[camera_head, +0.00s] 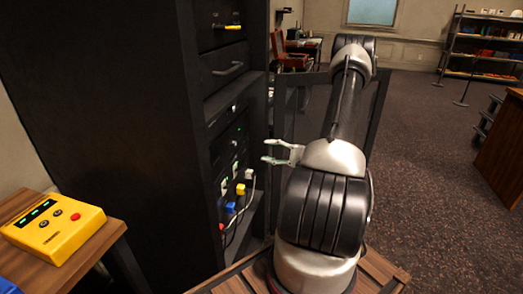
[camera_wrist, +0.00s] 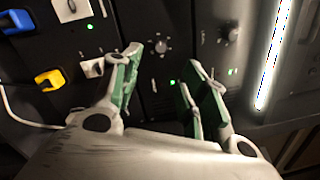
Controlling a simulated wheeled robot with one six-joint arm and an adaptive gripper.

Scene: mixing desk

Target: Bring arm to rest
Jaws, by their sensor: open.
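My gripper (camera_head: 280,152) is open and empty, pointing left toward the front of a black equipment rack (camera_head: 110,110) in the head view. In the wrist view my gripper (camera_wrist: 165,75) shows its two green-padded fingers spread apart, with the rack's dark panel (camera_wrist: 150,30) behind them. Nothing is between the fingers. My arm (camera_head: 330,180) is raised and folded in front of the rack, and its lower part hides some of the floor and the wooden surface below.
A yellow plug (camera_head: 240,189) and a blue plug (camera_head: 230,207) with cables sit in the rack's lower panel. A yellow device (camera_head: 54,228) lies on a wooden table at left. A shelf (camera_head: 485,45) stands at the back right. Carpeted floor at right is open.

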